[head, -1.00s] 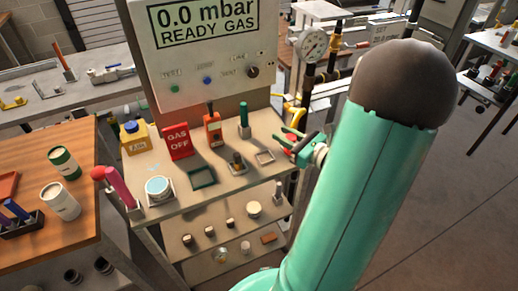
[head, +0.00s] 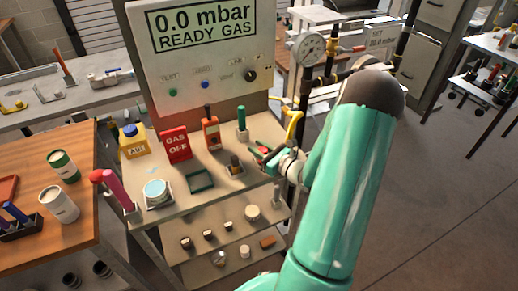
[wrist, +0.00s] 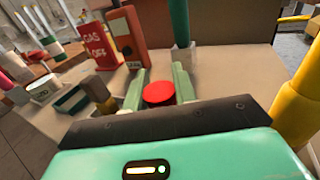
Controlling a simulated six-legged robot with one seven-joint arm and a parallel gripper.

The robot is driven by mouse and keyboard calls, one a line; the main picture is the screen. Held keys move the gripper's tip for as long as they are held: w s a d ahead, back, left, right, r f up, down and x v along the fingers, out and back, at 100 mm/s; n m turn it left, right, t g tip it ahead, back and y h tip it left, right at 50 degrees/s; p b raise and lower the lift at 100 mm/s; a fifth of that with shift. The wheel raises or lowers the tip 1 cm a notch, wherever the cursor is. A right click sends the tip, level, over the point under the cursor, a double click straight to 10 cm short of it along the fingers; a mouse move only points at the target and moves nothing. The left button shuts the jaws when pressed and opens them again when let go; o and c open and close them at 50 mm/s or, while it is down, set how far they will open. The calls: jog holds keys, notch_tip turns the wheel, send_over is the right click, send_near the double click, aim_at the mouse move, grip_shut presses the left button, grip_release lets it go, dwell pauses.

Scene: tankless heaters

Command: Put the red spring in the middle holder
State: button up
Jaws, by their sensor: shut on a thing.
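My gripper (head: 260,152) is over the right part of the bench shelf, its fingers shut on the red spring. In the wrist view the spring shows as a round red top (wrist: 159,93) between the two pale green fingers (wrist: 160,88); its lower part is hidden. A dark green square holder (head: 200,181), which looks empty, sits between a white holder with a pale blue round piece (head: 157,193) on the left and a brass-and-dark piece (head: 236,166) on the right. The green holder is also in the wrist view (wrist: 72,99), left of my gripper.
Behind the holders stand a red GAS OFF sign (head: 176,145), an orange meter (head: 211,132) and a green upright tool (head: 242,120). A yellow bent pipe (head: 293,127) is close on the right. A pink tool (head: 117,190) stands at the shelf's left end.

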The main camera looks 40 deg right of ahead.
jog(key=shift+f, duration=0.15)
jog(key=o, duration=1)
jog(key=shift+c, duration=0.2)
